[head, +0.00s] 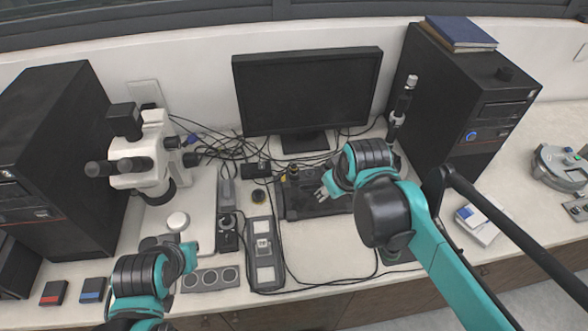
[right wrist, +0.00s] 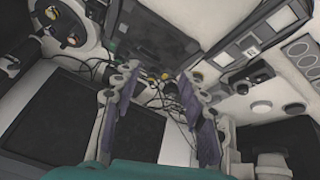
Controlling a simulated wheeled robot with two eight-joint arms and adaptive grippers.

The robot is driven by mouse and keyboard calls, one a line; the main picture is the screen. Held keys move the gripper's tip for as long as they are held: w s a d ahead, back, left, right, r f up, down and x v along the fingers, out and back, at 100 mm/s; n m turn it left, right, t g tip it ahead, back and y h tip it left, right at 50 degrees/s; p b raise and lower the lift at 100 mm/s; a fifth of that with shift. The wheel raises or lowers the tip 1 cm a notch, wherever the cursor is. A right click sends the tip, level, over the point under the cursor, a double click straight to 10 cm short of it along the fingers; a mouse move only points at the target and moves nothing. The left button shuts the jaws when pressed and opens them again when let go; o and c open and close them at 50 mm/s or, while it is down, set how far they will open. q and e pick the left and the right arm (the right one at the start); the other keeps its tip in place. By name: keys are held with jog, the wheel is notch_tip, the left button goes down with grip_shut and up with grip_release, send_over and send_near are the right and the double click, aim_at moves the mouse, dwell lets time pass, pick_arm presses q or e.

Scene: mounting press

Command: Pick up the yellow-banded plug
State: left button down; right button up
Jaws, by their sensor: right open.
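A small yellow-marked piece (right wrist: 197,75) in the right wrist view is probably the same one. Other yellow spots (head: 293,170) show at the tray's back edge, too small to tell apart. My right gripper (head: 324,192) is over the black tray, to the right of the plug, open and empty. My left gripper (head: 187,253) is at the front left by the bench; its fingers are not clear.
A microscope (head: 145,160) stands left. A grey block with several round wells (head: 210,279) lies in front. Bare bench lies right of the panel.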

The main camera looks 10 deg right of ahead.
jog(key=w+a+n+g+p, duration=0.2)
jog(key=w+n, duration=0.3)
jog(key=w, duration=0.8)
jog(key=n+g+p, duration=0.2)
jog(key=n+g, duration=0.1)
jog(key=n, duration=0.3)
send_over(294, 165)
jog(key=f, duration=0.8)
jog(key=shift+s+f, duration=0.25)
jog(key=shift+s, duration=0.15)
jog(key=shift+w+f+b, duration=0.15)
jog(key=shift+f+b, duration=0.2)
jog(key=shift+f, duration=0.3)
jog(key=f, duration=0.2)
jog(key=f+b, duration=0.1)
jog(key=f, duration=0.1)
jog(key=f+b, duration=0.1)
jog(key=f, duration=0.2)
jog(key=shift+w+f, duration=0.1)
jog(key=shift+w, duration=0.15)
jog(key=shift+c, duration=0.8)
grip_shut()
